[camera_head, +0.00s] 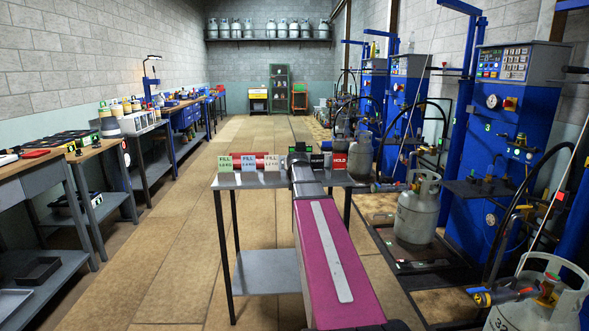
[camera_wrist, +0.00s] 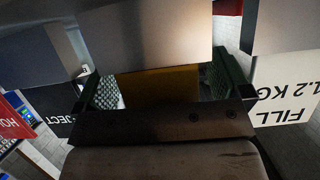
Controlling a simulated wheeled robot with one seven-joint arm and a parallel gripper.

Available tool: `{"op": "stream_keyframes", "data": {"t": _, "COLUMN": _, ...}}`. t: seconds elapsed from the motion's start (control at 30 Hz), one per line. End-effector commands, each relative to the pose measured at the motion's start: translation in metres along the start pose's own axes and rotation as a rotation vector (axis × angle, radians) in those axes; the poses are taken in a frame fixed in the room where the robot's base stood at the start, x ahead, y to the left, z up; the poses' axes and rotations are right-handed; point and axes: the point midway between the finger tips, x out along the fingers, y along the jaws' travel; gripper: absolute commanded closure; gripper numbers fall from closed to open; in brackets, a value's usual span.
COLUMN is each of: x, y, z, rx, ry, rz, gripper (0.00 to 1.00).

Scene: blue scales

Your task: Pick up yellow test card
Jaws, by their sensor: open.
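The yellow test card (camera_wrist: 158,85) shows in the wrist view as a dark yellow panel between the two green-padded fingers of my gripper (camera_wrist: 160,92). The fingers are apart, one on either side of it; I cannot tell whether either touches it. In the head view my gripper (camera_head: 300,150) is over the small grey table (camera_head: 262,181), in the row of standing cards, and it hides the yellow card there.
Pale FILL cards (camera_head: 249,163) stand left of my gripper; one white FILL 1.2 KG card (camera_wrist: 285,85) is close by in the wrist view. A black REJECT card (camera_wrist: 55,105) and red HOLD card (camera_head: 339,162) stand on the other side. Gas cylinders (camera_head: 418,212) stand at right.

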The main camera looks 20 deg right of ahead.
Motion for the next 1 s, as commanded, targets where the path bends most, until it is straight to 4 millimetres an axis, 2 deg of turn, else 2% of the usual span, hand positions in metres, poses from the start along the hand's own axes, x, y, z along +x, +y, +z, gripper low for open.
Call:
{"op": "stream_keyframes", "data": {"t": 0.2, "x": 0.002, "y": 0.0, "z": 0.0, "rx": 0.0, "ry": 0.0, "rz": 0.0, "gripper": 0.04}}
{"op": "stream_keyframes", "data": {"t": 0.23, "x": 0.002, "y": 0.0, "z": 0.001, "rx": 0.0, "ry": 0.0, "rz": 0.0, "gripper": 0.07}}
{"op": "stream_keyframes", "data": {"t": 0.3, "x": 0.002, "y": 0.0, "z": 0.001, "rx": 0.0, "ry": 0.0, "rz": 0.0, "gripper": 0.3}}
{"op": "stream_keyframes", "data": {"t": 0.4, "x": 0.002, "y": 0.0, "z": 0.001, "rx": 0.0, "ry": 0.0, "rz": 0.0, "gripper": 0.57}}
{"op": "stream_keyframes", "data": {"t": 0.77, "x": 0.001, "y": 0.0, "z": -0.003, "rx": 0.0, "ry": 0.0, "rz": 0.0, "gripper": 0.57}}
{"op": "stream_keyframes", "data": {"t": 0.87, "x": -0.003, "y": 0.0, "z": -0.012, "rx": 0.0, "ry": 0.001, "rz": 0.0, "gripper": 0.57}}
{"op": "stream_keyframes", "data": {"t": 1.0, "x": -0.011, "y": 0.0, "z": -0.033, "rx": 0.0, "ry": 0.002, "rz": 0.0, "gripper": 0.57}}
